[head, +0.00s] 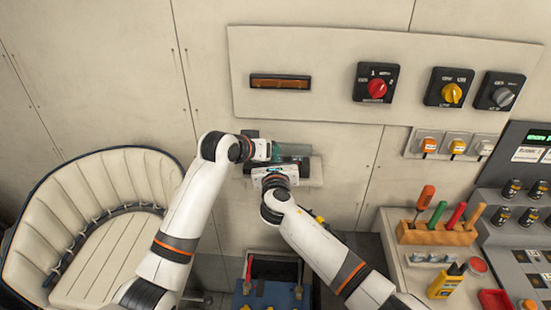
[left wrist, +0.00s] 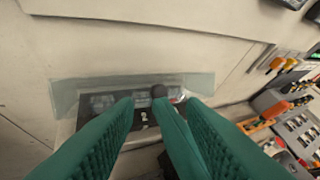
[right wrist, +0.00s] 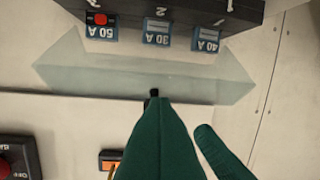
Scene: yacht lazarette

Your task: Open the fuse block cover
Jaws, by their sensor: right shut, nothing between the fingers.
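The fuse block (right wrist: 165,12) is a dark box on the wall. Its 50 A, 30 A and 40 A labels show clear in the right wrist view. Its clear, greenish cover (right wrist: 150,75) stands out from the block's edge and looks swung up off the fuses; the exact angle is hard to tell. A small black knob (right wrist: 154,92) is on the cover's edge. My right gripper (right wrist: 180,115) is shut and empty, its tip close to the knob; contact is unclear.
Above is a wall panel with a red knob (head: 376,89), a yellow knob (head: 452,93) and a grey knob (head: 502,97). A padded seat (head: 95,215) is at the left. A tool rack (head: 437,233) stands on the right counter. A blue box (head: 270,297) is below.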

